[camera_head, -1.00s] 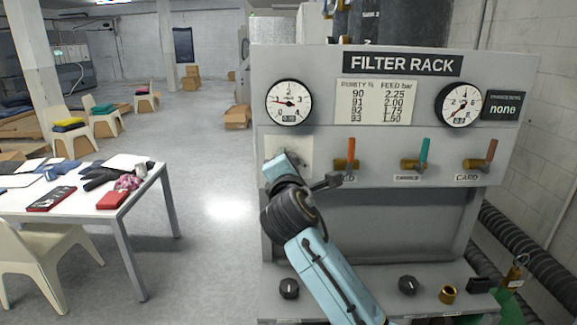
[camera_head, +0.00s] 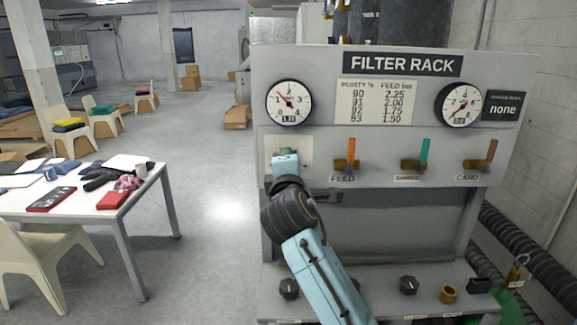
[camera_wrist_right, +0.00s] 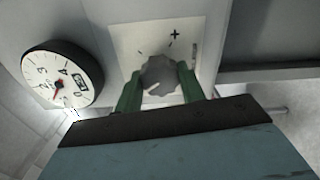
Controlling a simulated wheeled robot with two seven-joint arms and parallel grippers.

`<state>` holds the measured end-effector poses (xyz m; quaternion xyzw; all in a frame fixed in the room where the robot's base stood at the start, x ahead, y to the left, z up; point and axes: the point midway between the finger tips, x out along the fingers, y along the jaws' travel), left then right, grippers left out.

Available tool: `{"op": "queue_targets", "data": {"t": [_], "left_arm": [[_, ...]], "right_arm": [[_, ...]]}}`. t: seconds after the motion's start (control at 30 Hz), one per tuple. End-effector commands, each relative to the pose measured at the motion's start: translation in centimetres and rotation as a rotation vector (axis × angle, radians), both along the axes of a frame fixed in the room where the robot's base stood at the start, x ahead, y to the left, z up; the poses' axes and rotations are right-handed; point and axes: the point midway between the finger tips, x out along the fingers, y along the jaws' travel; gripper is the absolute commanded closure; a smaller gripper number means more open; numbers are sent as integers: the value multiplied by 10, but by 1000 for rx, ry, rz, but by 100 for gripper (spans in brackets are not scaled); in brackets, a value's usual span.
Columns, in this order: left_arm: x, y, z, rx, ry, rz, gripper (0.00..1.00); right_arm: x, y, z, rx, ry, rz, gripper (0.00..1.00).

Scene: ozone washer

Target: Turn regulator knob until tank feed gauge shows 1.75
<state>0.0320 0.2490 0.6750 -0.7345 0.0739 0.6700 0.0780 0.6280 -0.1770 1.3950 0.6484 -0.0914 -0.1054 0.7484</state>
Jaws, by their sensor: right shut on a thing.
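The regulator knob (camera_wrist_right: 158,74) is a grey round knob with a white mark, on a pale plate (camera_wrist_right: 125,42) with a plus sign. My right gripper (camera_wrist_right: 158,86) is shut on it, one green finger on each side. In the head view my right gripper (camera_head: 286,156) covers the knob below the left gauge. The round white left gauge (camera_head: 289,102) has its needle pointing up and left; its small digital readout is too small to read surely. The same gauge shows tilted in the wrist view (camera_wrist_right: 60,78). My left gripper is out of view.
A purity and feed chart (camera_head: 376,102) and right gauge (camera_head: 459,105) are above.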

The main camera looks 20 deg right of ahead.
Motion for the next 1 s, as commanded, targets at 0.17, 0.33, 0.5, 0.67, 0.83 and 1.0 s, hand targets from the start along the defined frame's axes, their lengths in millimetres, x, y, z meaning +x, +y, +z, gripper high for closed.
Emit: {"op": "queue_targets", "data": {"t": [0.17, 0.33, 0.5, 0.67, 0.83, 1.0], "left_arm": [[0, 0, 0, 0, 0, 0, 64], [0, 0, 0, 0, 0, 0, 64], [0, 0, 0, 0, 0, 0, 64], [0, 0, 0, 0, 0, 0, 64], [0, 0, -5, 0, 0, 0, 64], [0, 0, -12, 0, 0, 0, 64]], "right_arm": [[0, 0, -1, 0, 2, 1, 84], [0, 0, -1, -2, 2, 1, 41], [0, 0, 0, -2, 2, 0, 39], [-1, 1, 0, -2, 1, 0, 39], [-15, 5, -1, -1, -2, 1, 39], [-46, 14, -3, 1, -1, 2, 39]]}}
